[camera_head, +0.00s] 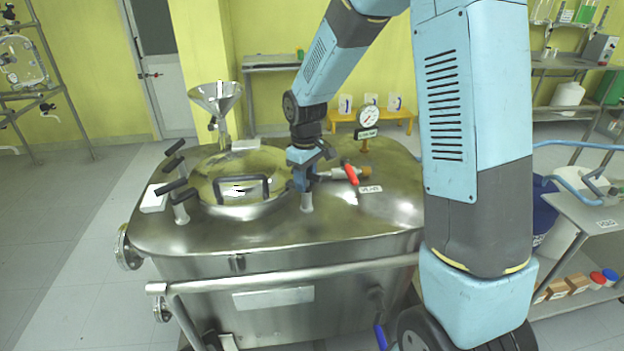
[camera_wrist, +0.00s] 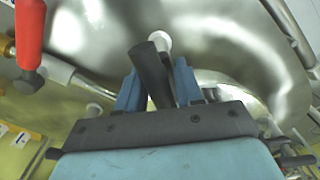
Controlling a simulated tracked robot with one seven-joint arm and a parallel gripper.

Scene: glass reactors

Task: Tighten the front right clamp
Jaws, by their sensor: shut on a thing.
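The steel vessel (camera_head: 270,240) has a round domed hatch lid (camera_head: 240,165) with a black handle. The front right clamp (camera_head: 307,201) stands at the lid's right edge, its steel post showing below my gripper. My gripper (camera_head: 303,182) points down onto it from above. In the wrist view, the black clamp handle (camera_wrist: 150,75) lies tilted between the two blue fingers of my gripper (camera_wrist: 158,85), which are shut on it. The pale post end (camera_wrist: 160,40) shows beyond the handle. In the head view my gripper hides most of the handle.
Two other black-handled clamps, front left (camera_head: 180,205) and behind it (camera_head: 174,160), stand at the lid's left. A red-handled valve (camera_head: 350,173) is close right of my gripper, with a pressure gauge (camera_head: 369,117) behind. A steel funnel (camera_head: 216,98) rises at the back left.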

